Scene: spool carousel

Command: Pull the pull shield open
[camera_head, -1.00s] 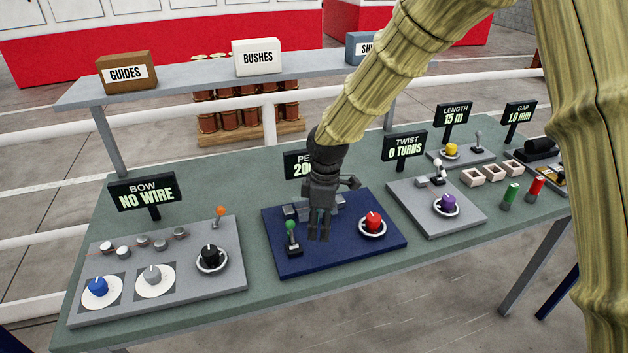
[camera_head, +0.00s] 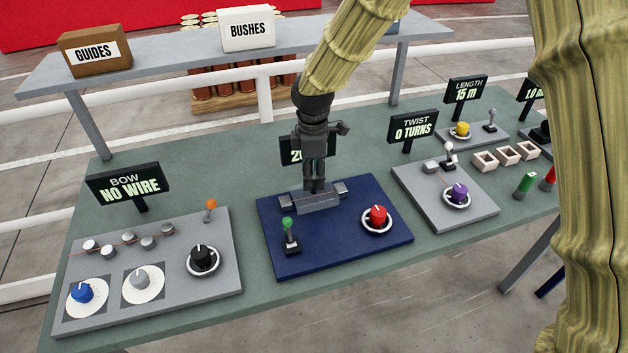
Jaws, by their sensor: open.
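The blue panel (camera_head: 335,255) in the middle of the table carries a long grey block with a smaller grey block at each end. I take this grey piece (camera_head: 318,204) to be the pull shield; no label on it can be read. My gripper (camera_head: 314,188) points down with its fingertips at the top rear of this piece. The fingers look close together, and I cannot tell whether they touch it. Nothing shows held between them. My gripper hides part of the piece's back and most of the sign (camera_head: 296,152) behind it.
On the blue panel, a green-tipped lever (camera_head: 288,228) stands front left and a red knob (camera_head: 378,217) right. The bow panel (camera_head: 215,285) lies to the left and the twist panel (camera_head: 475,215) to the right. A shelf with labelled boxes (camera_head: 247,30) runs behind.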

